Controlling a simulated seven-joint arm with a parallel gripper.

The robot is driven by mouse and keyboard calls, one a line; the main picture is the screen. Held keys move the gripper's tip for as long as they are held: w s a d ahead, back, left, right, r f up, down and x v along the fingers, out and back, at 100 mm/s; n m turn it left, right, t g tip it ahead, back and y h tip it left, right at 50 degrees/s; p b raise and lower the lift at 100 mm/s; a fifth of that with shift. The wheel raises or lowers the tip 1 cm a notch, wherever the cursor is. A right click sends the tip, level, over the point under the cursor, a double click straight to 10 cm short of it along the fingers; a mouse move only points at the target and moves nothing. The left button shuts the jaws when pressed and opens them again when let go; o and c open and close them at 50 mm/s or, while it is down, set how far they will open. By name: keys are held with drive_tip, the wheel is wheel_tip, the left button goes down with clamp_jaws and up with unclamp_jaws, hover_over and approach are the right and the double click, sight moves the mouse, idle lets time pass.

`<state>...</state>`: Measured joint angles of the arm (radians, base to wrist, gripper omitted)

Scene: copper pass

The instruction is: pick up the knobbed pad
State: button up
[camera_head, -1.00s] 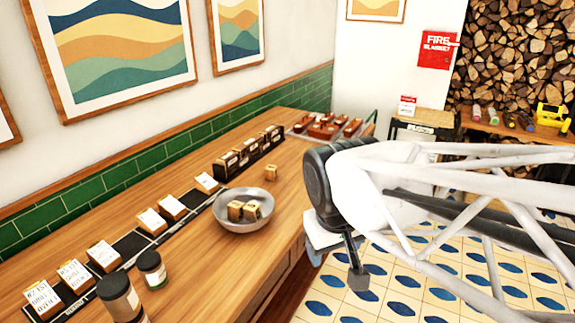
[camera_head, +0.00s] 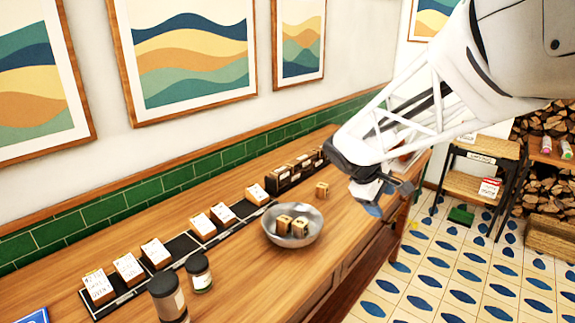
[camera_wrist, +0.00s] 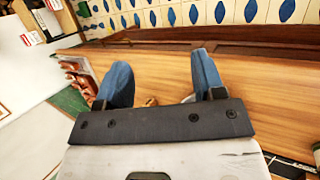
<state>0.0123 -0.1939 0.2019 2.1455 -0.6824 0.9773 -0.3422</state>
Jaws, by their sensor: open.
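I cannot pick out the knobbed pad with certainty in either view. A small flat green thing (camera_head: 461,215) lies on the tiled floor at the right in the head view; it is too small to tell whether it has knobs. My gripper (camera_head: 385,198) is in the air by the front edge of the wooden counter, right of the metal bowl. In the wrist view my gripper (camera_wrist: 162,75) has its two blue fingers spread wide, with nothing held between them. A small wooden block (camera_wrist: 150,101) shows beyond the jaw, partly hidden.
The counter (camera_head: 250,285) holds a metal bowl (camera_head: 293,240) with wooden blocks, a row of labelled card blocks, and two dark jars (camera_head: 168,298). A shelf stand (camera_head: 470,188) and stacked firewood stand at the right. Much of the tiled floor is clear.

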drive_tip(key=w+d+f+n+t+h, duration=0.1)
drive_tip(key=w+f+n, duration=0.3)
drive_tip(key=w, duration=0.8)
drive_tip(key=w+d+f+n+t+h, duration=0.1)
drive_tip(key=w+d+f+n+h, duration=0.2)
drive_tip(key=w+f+n, duration=0.2)
drive_tip(key=w+d+f+n+t+h, duration=0.1)
drive_tip(key=w+f+n, duration=0.4)
drive_tip(key=w+f, duration=0.5)
drive_tip(key=shift+w+d+t+h, duration=0.1)
drive_tip(key=shift+w+d+h, duration=0.2)
drive_tip(key=shift+w, duration=1.25)
drive_tip(key=shift+w+d+t+h, duration=0.15)
drive_tip(key=shift+w+d, duration=0.2)
drive_tip(key=shift+w, duration=1.15)
drive_tip(key=shift+w+d+t+h, duration=0.1)
drive_tip(key=shift+w+d+h, duration=0.2)
drive_tip(key=shift+w, duration=1.25)
drive_tip(key=shift+x, duration=1.3)
drive_tip(key=shift+d+f, duration=0.1)
drive_tip(key=shift+d, duration=0.05)
drive_tip(key=shift+x, duration=2.45)
